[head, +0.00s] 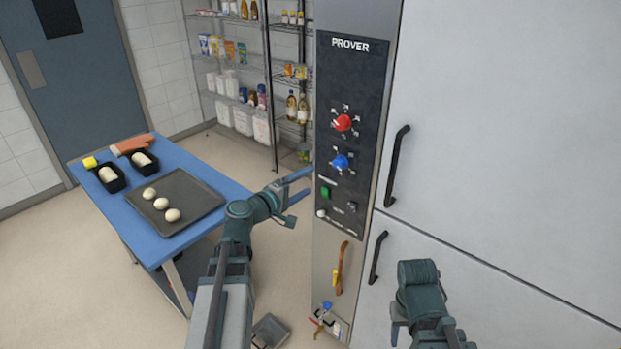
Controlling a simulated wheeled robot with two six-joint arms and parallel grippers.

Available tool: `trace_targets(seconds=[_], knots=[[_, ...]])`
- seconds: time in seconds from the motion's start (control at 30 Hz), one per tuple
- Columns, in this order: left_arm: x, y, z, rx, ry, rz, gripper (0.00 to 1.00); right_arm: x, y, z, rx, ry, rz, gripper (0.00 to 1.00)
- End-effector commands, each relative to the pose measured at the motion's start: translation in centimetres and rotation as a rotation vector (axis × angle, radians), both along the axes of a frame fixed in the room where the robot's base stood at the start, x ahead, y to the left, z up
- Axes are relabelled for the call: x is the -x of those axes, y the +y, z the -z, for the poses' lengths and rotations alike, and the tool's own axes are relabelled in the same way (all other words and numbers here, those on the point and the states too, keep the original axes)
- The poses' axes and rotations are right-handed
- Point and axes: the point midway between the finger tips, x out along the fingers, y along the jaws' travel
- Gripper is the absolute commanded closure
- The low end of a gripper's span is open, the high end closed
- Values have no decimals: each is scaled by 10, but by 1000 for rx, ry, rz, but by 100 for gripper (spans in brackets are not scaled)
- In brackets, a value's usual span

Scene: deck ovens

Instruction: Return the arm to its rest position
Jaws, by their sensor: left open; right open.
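My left gripper (300,184) is open and empty, its two fingers apart. It is in front of the left edge of the prover's control panel (332,258), near the height of the blue knob (340,162) and the green switch (325,192). I cannot tell whether a fingertip touches the panel. My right gripper (399,318) is low in front of the prover's white lower door (480,290), below the black lower handle (377,258). It is open, seen mostly from behind, with its fingertips largely hidden. Nothing shows in it.
A blue table (215,177) at left holds a dark tray (205,192) with three dough balls, two loaf tins (112,186) and an orange mitt (131,145). Wire shelves (270,70) stand behind. A red knob (343,122) and upper handle (397,165) protrude from the prover.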

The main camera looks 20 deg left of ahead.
Motion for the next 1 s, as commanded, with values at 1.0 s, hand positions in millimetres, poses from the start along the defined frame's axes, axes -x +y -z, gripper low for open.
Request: trace_targets(seconds=[1.0], knots=[[217,-229,240,-1343,722,1140,22,0,0,43,0,0,0,50]])
